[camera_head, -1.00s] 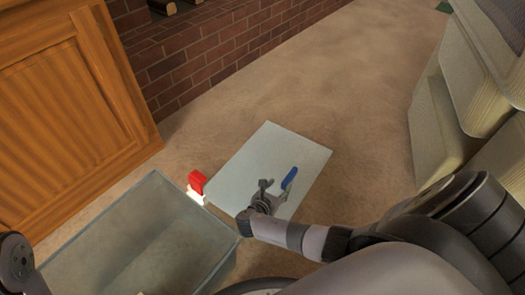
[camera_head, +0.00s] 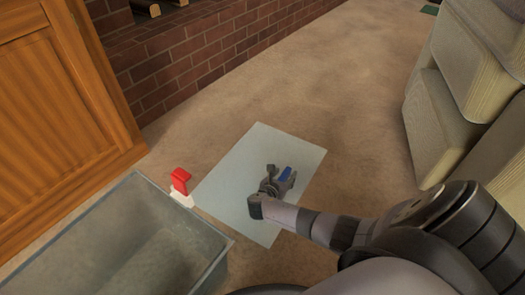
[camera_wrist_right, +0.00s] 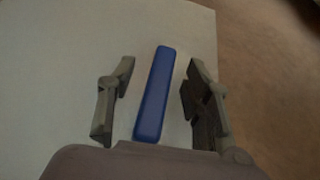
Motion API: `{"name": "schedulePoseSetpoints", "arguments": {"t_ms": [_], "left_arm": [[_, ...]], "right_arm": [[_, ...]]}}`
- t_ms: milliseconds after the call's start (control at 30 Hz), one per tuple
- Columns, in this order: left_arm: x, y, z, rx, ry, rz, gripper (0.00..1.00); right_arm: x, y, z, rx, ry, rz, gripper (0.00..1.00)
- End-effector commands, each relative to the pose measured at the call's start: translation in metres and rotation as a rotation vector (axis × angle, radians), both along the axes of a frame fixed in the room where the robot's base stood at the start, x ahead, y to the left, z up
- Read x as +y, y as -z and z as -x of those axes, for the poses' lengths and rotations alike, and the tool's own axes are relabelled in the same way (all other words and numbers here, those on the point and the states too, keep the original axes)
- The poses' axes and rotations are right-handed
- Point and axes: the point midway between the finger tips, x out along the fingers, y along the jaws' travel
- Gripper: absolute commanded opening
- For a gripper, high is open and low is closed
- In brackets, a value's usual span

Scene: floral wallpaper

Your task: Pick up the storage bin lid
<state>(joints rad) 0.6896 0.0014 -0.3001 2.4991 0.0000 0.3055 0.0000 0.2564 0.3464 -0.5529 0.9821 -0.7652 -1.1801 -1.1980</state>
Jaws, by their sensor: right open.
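The storage bin lid (camera_head: 240,165) is a flat pale grey-white sheet lying on the carpet in the head view. It has a blue bar-shaped handle (camera_head: 286,174) towards its right side. In the right wrist view the lid (camera_wrist_right: 60,60) fills the left and middle, and the blue handle (camera_wrist_right: 155,95) stands between the fingers. My right gripper (camera_head: 277,178) is open over the lid at the handle. In the wrist view its two fingers (camera_wrist_right: 158,100) are on either side of the handle, with a gap on each side. My left gripper is not in view.
An open translucent grey bin (camera_head: 120,240) stands at the lower left. A red and white object (camera_head: 180,185) is between it and the lid. A wooden cabinet (camera_head: 60,90) is at left, a brick hearth (camera_head: 200,50) behind, a cushioned seat (camera_head: 450,100) at right. Carpet beyond the lid is clear.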

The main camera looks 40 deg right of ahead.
Motion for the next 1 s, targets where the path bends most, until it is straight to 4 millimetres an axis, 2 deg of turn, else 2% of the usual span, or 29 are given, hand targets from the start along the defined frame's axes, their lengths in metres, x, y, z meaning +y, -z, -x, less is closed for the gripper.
{"name": "schedulePoseSetpoints", "arguments": {"t_ms": [333, 1000], "left_arm": [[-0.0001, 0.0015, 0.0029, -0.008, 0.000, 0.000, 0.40], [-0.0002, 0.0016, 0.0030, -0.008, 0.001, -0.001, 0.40]], "right_arm": [[-0.0042, 0.0018, -0.0020, 0.001, 0.000, 0.000, 0.44], [-0.0037, 0.0022, -0.0018, 0.001, 0.000, 0.000, 0.00]]}}
